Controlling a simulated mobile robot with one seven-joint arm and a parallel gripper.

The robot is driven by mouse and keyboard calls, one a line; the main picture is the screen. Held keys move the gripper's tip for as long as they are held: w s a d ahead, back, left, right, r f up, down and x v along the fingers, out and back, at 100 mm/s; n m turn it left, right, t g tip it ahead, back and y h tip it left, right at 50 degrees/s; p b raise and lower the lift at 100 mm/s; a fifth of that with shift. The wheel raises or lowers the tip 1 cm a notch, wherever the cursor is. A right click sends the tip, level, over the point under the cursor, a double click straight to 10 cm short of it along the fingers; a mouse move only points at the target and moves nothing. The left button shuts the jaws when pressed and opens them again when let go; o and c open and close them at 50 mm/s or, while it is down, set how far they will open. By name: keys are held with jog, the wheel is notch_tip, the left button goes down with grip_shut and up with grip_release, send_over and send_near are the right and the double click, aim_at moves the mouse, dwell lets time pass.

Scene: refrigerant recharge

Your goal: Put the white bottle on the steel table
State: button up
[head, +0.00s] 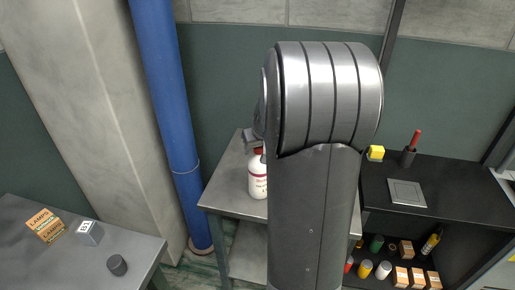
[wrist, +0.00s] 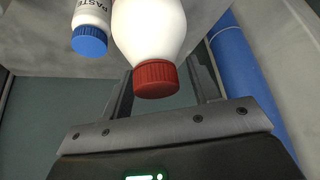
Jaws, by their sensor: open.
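The white bottle (head: 258,182) has a red cap and red print. It stands upright on a grey metal table (head: 225,188) with a lower shelf, partly hidden by my arm. In the wrist view the picture is upside down, and the white bottle (wrist: 150,30) hangs cap-down between the two fingers of my gripper (wrist: 165,72). The fingers are apart, with gaps showing on both sides of the red cap. In the head view my gripper is mostly hidden behind my arm, just above the bottle.
A white bottle with a blue cap (wrist: 90,35), marked PASTE, stands beside it in the wrist view. A blue pipe (head: 168,100) rises left of the table. Another grey table (head: 60,255) holds a lamps box (head: 45,225). A black shelf unit (head: 455,190) stands right.

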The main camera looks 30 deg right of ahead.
jog(key=v, duration=1.1)
jog(key=s+a+r+n, duration=0.1)
jog(key=s+a+r, duration=0.1)
jog(key=s+a, duration=0.35)
jog(key=s+a+r, duration=0.1)
jog(key=s+a, duration=0.2)
jog(key=a, duration=0.5)
jog(key=s+a+f+n+y, duration=0.1)
jog(key=s+a+f, duration=0.1)
jog(key=s+a, duration=0.7)
jog(key=s, duration=0.3)
jog(key=shift+s+n, duration=0.2)
jog(key=shift+n, duration=0.1)
